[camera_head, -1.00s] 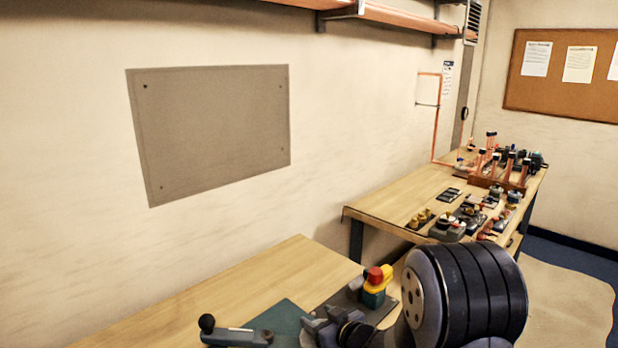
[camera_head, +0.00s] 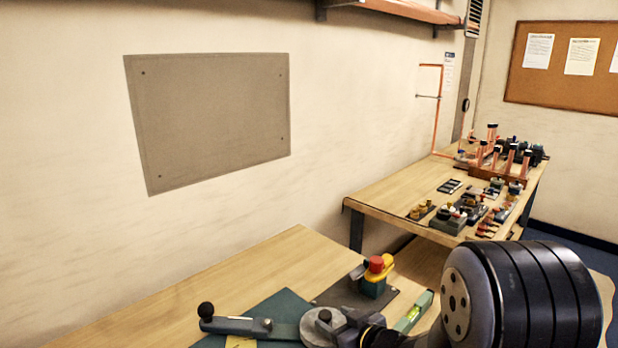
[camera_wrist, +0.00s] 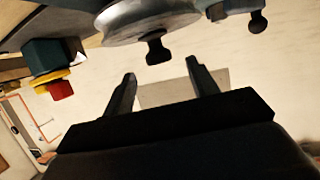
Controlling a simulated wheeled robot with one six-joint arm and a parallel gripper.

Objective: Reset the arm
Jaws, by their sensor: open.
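My gripper (camera_wrist: 162,85) shows in the wrist view with its two dark fingers spread apart and nothing between them. The wrist picture looks upside down, with the bench tools along its top edge. In the head view, the dark ribbed part of my arm fills the lower right, over the near bench. My gripper's fingertips cannot be made out there.
The near bench (camera_head: 290,258) bears a grey bender with a long handle (camera_head: 240,325), a red-and-yellow button box (camera_head: 375,275) and a green level (camera_head: 414,310). The far bench (camera_head: 385,195) holds copper fittings and several tools. A grey panel (camera_head: 210,120) hangs on the wall.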

